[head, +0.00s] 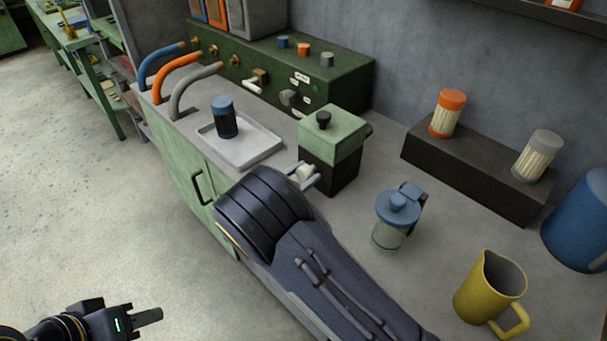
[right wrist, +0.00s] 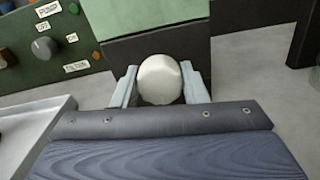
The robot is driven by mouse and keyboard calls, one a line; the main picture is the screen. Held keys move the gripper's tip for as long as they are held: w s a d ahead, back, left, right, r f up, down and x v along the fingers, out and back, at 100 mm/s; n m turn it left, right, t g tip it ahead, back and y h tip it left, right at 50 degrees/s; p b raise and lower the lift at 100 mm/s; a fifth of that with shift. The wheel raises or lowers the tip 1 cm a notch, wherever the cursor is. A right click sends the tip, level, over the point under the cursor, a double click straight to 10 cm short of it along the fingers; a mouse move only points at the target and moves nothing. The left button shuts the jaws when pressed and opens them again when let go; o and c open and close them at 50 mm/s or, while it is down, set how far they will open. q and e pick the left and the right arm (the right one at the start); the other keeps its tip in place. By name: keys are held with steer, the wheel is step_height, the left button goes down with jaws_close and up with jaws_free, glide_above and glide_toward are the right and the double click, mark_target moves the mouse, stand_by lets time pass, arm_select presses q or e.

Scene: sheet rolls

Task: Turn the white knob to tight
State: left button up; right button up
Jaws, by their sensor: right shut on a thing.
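The white knob (head: 304,172) is on the front of a small box (head: 330,137) with a green top and black lower part. My right gripper (head: 304,176) is shut on the white knob, with one finger on each side. In the right wrist view the round knob (right wrist: 160,79) sits between the two pale fingers, against the dark box front. No mark for tight can be read on the box. My left gripper (head: 147,316) is over the floor at bottom left, away from the counter; its finger gap cannot be made out.
A white tray (head: 262,153) with a dark blue-capped jar (head: 224,118) lies left of the box. A green panel (head: 345,78) with several knobs stands behind. A blue-lidded jar (head: 391,222) and a yellow jug (head: 487,294) stand to the right of my right arm.

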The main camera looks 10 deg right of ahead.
steer(key=shift+f+m+b, duration=0.2)
steer(key=shift+m+b, duration=0.7)
steer(key=shift+b, duration=0.2)
steer(key=m+b, duration=1.4)
steer(key=b, duration=0.1)
steer(key=shift+f+b, duration=0.2)
steer(key=shift+b, duration=0.2)
steer(key=m+b, duration=1.4)
steer(key=b, duration=0.3)
steer(key=shift+b, duration=0.4)
steer(key=m+b, duration=0.1)
steer(key=m, duration=0.1)
steer(key=shift+r+m+b, duration=0.2)
steer(key=shift+m+b, duration=0.1)
steer(key=shift+b, duration=0.05)
steer(key=shift+r+m, duration=0.1)
steer(key=shift+m, duration=1.8)
steer(key=o, duration=1)
steer(key=shift+c, duration=0.2)
